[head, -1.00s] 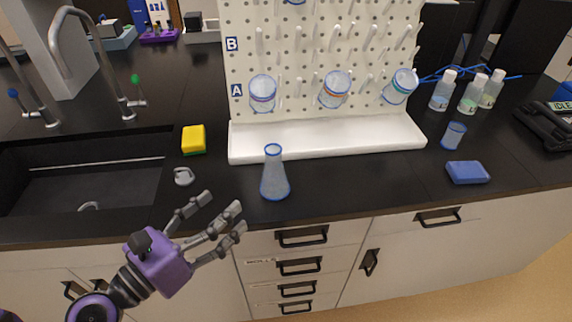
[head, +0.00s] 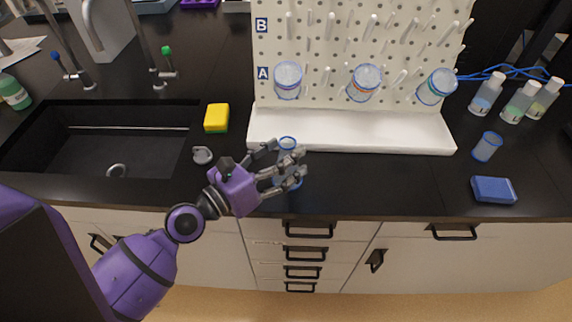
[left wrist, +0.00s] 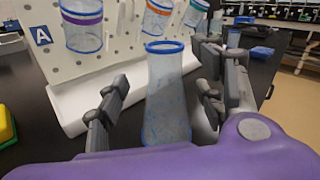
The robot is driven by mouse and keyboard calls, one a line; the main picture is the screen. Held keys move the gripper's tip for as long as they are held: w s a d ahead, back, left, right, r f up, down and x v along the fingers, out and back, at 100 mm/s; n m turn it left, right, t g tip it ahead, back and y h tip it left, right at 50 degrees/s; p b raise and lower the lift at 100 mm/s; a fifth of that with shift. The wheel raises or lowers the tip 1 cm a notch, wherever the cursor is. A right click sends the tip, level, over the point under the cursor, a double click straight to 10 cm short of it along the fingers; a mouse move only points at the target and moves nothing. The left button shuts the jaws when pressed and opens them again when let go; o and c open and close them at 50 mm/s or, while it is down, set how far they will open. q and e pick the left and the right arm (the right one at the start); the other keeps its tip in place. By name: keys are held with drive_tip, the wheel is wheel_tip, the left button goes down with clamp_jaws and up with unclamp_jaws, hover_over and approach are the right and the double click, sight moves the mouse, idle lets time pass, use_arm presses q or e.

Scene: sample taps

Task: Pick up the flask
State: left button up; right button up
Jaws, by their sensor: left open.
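The flask is a clear conical vessel with a blue rim. In the head view the flask (head: 287,144) stands on the black counter in front of the white drying rack, mostly hidden behind my left gripper (head: 289,163). In the left wrist view the flask (left wrist: 167,95) stands upright between the spread fingers of my left gripper (left wrist: 160,105). The fingers are open, one side left of the flask and one side right of it, with gaps visible. The flask's base is hidden by the purple palm. My right gripper is not in view.
The white rack tray (head: 350,131) lies just behind the flask; beakers hang on the pegboard (head: 340,50) above. A yellow sponge (head: 216,117) and a grey ring-like piece (head: 202,155) lie left, near the sink (head: 95,150). A blue sponge (head: 493,190) and small beaker (head: 487,146) stand right.

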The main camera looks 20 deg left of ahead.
use_arm(q)
drive_tip(key=shift+w+d, duration=0.25)
drive_tip(key=shift+w, duration=0.15)
drive_tip(key=shift+f, duration=0.1)
drive_tip(key=c, duration=1.5)
drive_tip(key=shift+o, duration=0.2)
